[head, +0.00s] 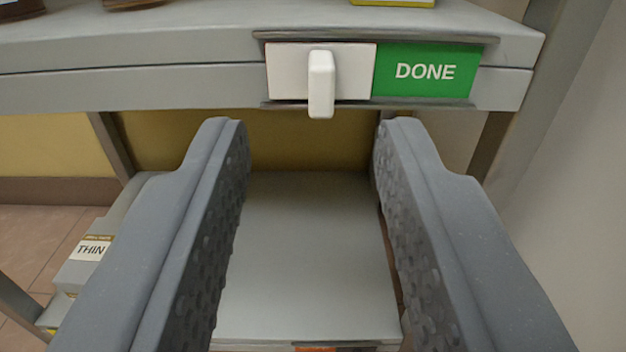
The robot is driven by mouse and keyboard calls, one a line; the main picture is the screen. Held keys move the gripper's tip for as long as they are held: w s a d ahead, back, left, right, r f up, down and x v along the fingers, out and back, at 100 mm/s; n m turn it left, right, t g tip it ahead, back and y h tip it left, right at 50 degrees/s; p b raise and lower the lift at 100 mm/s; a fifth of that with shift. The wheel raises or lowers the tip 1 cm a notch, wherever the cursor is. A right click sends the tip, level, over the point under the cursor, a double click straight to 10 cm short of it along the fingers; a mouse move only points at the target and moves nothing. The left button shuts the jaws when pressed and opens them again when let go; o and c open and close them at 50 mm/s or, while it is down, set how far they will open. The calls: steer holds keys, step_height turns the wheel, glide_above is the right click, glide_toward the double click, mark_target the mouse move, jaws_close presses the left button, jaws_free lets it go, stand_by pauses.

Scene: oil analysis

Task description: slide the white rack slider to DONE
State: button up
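The white rack slider (290,72) sits in a rail on the front edge of the grey shelf (150,50). A white upright handle (321,84) sticks out from it. The slider covers the left part of the rail. The green DONE panel (426,71) shows uncovered on the right, beside the slider. My gripper (308,135) is open and empty. In the picture its two fingertips lie below the slider, one to each side of the handle, and do not touch it.
A lower grey shelf or box top (305,255) lies below, between my fingers. A box labelled THIN (88,250) stands at the lower left. Rack posts (112,150) stand on both sides. Bottoms of items, one yellow-green (395,3), show on the upper shelf.

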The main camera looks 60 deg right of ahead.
steer(key=p+v, duration=0.1)
steer(key=v, duration=0.5)
steer(key=shift+s+a, duration=0.15)
steer(key=shift+a, duration=0.05)
